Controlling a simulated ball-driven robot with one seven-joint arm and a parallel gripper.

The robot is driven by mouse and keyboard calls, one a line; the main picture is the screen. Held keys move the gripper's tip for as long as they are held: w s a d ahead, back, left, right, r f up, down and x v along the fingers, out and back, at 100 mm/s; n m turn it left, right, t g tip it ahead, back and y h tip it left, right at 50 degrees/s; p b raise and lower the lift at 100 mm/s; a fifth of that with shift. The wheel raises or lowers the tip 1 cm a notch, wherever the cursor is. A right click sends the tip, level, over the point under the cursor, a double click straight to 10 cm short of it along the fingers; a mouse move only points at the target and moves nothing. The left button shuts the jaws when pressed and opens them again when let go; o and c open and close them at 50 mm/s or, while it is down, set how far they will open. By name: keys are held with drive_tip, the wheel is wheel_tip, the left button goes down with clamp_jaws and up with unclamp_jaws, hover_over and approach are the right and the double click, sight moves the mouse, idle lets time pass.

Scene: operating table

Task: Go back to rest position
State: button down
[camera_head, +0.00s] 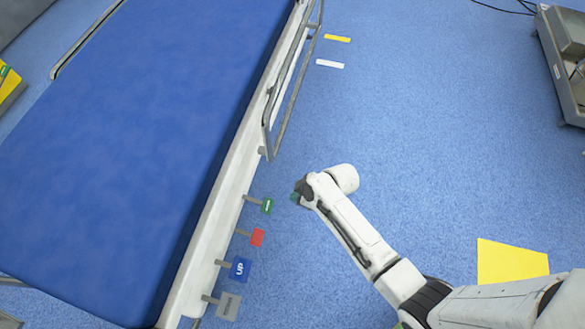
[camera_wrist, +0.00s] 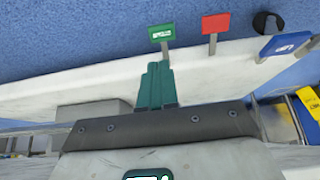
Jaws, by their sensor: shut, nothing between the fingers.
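My gripper (camera_wrist: 157,85) shows in the wrist view with its green fingers together and nothing between them. In the head view my gripper (camera_head: 295,198) is at the end of my white arm, beside the operating table (camera_head: 215,215) and apart from it. The fingers point toward the table's side, near the green pedal (camera_head: 267,206). In the wrist view the green pedal (camera_wrist: 161,33) appears just beyond the fingertips; I cannot tell the exact gap.
Along the table's side are also a red pedal (camera_head: 257,237), a blue "UP" pedal (camera_head: 239,269) and a grey pedal (camera_head: 228,305). A side rail (camera_head: 290,95) runs further up. Blue floor (camera_head: 420,120) is open to the right, with a metal cart (camera_head: 562,60) at far right.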

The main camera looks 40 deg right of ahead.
drive_tip(key=s+d+r+m+g+h, duration=0.2)
drive_tip(key=s+r+m, duration=0.2)
drive_tip(key=s+r, duration=0.5)
drive_tip(key=s+d+r+m+g+h, duration=0.2)
drive_tip(key=s+r+m, duration=0.1)
drive_tip(key=s+r, duration=0.55)
wheel_tip(320, 180, up, 26)
drive_tip(key=p, duration=2.5)
drive_tip(key=shift+d+f+m, duration=0.2)
drive_tip(key=shift+f+m, duration=0.05)
drive_tip(key=shift+m, duration=0.05)
